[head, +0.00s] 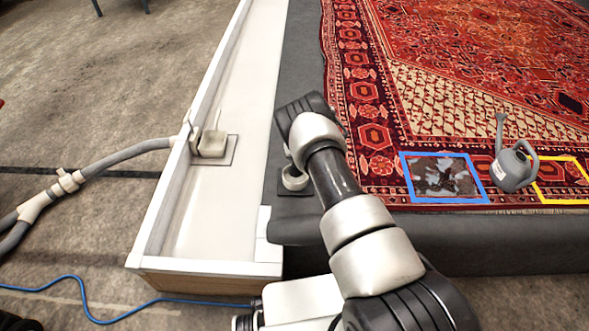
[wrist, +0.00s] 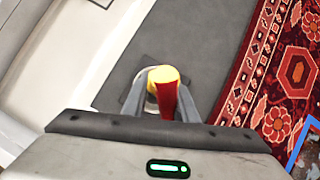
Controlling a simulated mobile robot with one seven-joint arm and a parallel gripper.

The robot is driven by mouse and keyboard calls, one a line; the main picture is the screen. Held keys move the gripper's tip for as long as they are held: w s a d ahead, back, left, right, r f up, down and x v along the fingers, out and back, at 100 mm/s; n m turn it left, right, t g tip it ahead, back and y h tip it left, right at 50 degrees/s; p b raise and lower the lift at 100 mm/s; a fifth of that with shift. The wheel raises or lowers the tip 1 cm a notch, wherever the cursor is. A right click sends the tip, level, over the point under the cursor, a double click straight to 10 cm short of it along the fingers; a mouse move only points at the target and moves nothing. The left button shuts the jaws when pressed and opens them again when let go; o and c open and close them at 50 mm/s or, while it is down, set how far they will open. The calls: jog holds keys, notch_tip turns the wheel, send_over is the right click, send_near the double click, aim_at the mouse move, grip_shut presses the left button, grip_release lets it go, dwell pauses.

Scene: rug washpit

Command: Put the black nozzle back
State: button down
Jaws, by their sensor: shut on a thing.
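My gripper (wrist: 161,98) shows in the wrist view with its two grey fingers on either side of a red piece with a yellow round end (wrist: 164,74). It is shut on this piece. A pale round holder (head: 294,180) stands on a dark square plate beside the rug; part of its rim shows behind the held piece in the wrist view. I cannot tell whether the piece is inside the holder or above it. In the head view my arm hides the fingers and the piece. No black nozzle can be made out in either view.
A white trough (head: 215,215) with a beige fitting (head: 212,143) and grey hose (head: 125,155) lies left. On the red rug (head: 450,75) are a blue frame (head: 407,180) around a dark stained patch, a grey watering can (head: 512,168) and a yellow frame (head: 564,158).

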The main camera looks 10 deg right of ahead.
aim_at(296, 177)
jog(key=shift+w+f+b, duration=0.1)
jog(key=shift+f+b, duration=0.65)
jog(key=shift+f, duration=1.65)
jog(key=shift+f, duration=0.1)
jog(key=c, duration=1.4)
grip_release()
jog(key=shift+f, duration=0.1)
jog(key=shift+c, duration=0.2)
